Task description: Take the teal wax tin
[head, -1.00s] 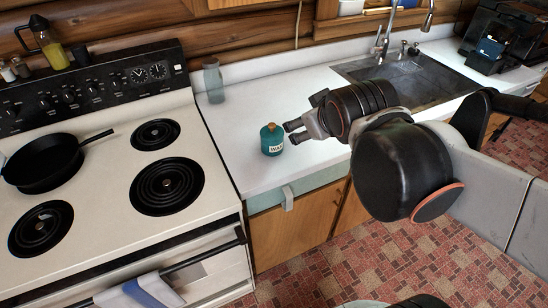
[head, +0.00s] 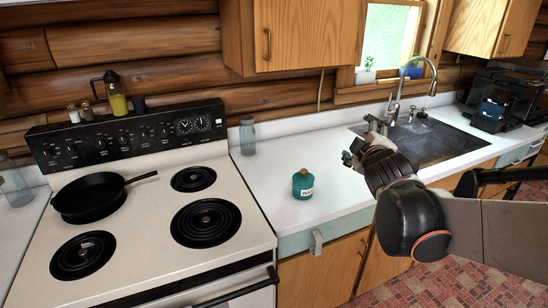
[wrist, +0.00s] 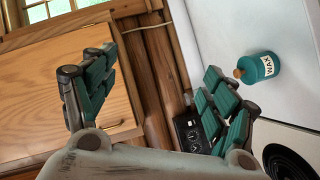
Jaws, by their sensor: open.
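The teal wax tin (head: 303,184) stands upright on the white counter just right of the stove, with a pale label and a brown cap. My gripper (head: 362,140) is open and empty, above the counter to the right of the tin and apart from it. In the wrist view the tin (wrist: 258,67) shows at the right, beyond the right finger. The open fingers there (wrist: 155,90) have teal pads and nothing between them.
A black pan (head: 88,196) sits on the white stove (head: 142,208). A glass jar (head: 247,138) stands at the counter's back left. The sink (head: 425,140) with its tall faucet is at the right. A wooden cabinet (head: 305,32) hangs above. The counter around the tin is clear.

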